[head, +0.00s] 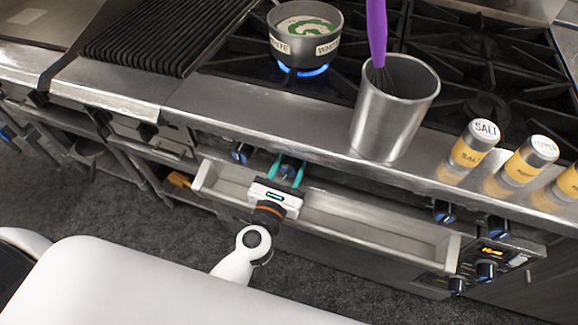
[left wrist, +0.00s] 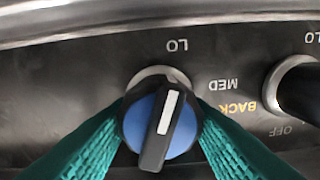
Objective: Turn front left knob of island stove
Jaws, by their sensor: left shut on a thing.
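My left gripper (head: 291,163), with teal fingers, reaches over the open drawer to the stove's front panel. It is shut on a blue and black knob (head: 287,171). In the left wrist view the knob (left wrist: 160,128) sits between the two teal fingers, one on each side. Its white pointer line leans slightly right of upright, near the LO mark; MED is printed to its right. Another knob (head: 240,153) is left of the gripper in the head view. A dark knob (left wrist: 298,88) is at the right edge of the wrist view. My right gripper is not in view.
A pot (head: 306,48) sits over a lit blue flame (head: 303,71). A metal canister (head: 395,108) with a purple whisk (head: 377,30) and salt (head: 474,143) and pepper (head: 531,160) shakers stand along the front ledge. An open drawer (head: 375,235) lies below the panel.

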